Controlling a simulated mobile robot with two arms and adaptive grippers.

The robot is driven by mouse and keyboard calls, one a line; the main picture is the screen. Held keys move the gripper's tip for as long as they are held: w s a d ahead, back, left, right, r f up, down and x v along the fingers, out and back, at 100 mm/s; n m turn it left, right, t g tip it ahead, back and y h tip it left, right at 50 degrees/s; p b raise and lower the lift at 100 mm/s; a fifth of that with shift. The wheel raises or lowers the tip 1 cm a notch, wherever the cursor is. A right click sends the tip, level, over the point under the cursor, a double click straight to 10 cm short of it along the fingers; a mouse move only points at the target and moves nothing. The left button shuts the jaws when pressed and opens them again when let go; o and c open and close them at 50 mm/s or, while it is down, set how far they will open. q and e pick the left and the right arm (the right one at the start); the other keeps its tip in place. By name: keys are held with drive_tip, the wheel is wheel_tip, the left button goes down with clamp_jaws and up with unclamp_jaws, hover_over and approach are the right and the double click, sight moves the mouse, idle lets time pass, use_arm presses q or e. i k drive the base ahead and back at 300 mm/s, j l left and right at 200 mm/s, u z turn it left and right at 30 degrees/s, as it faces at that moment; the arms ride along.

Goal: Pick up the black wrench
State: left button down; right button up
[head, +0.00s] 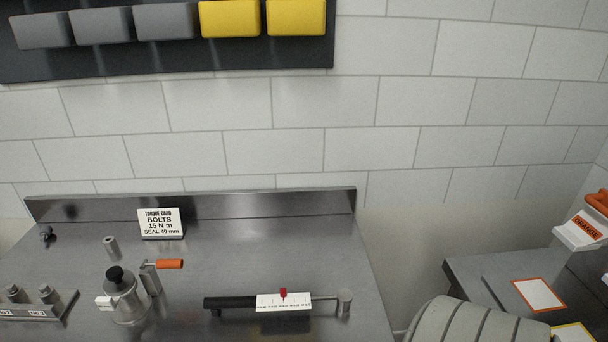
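The black wrench (230,302) lies on the steel bench (240,245), near the bottom middle of the head view. It runs left to right, with a black handle at the left and a metal shaft ending in a round head (345,298) at the right. A white scale plate (284,301) with a small red marker sits around its middle. Neither of my grippers shows in this view.
A grey pot with a black knob (115,274) and an orange-handled part (170,264) stand left of the wrench. A torque card (161,223) stands behind. A small fixture (38,310) is at far left. A grey ribbed rounded shape (478,322) is at bottom right.

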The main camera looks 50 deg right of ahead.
sight(301, 301)
drive_tip(key=z, duration=1.35)
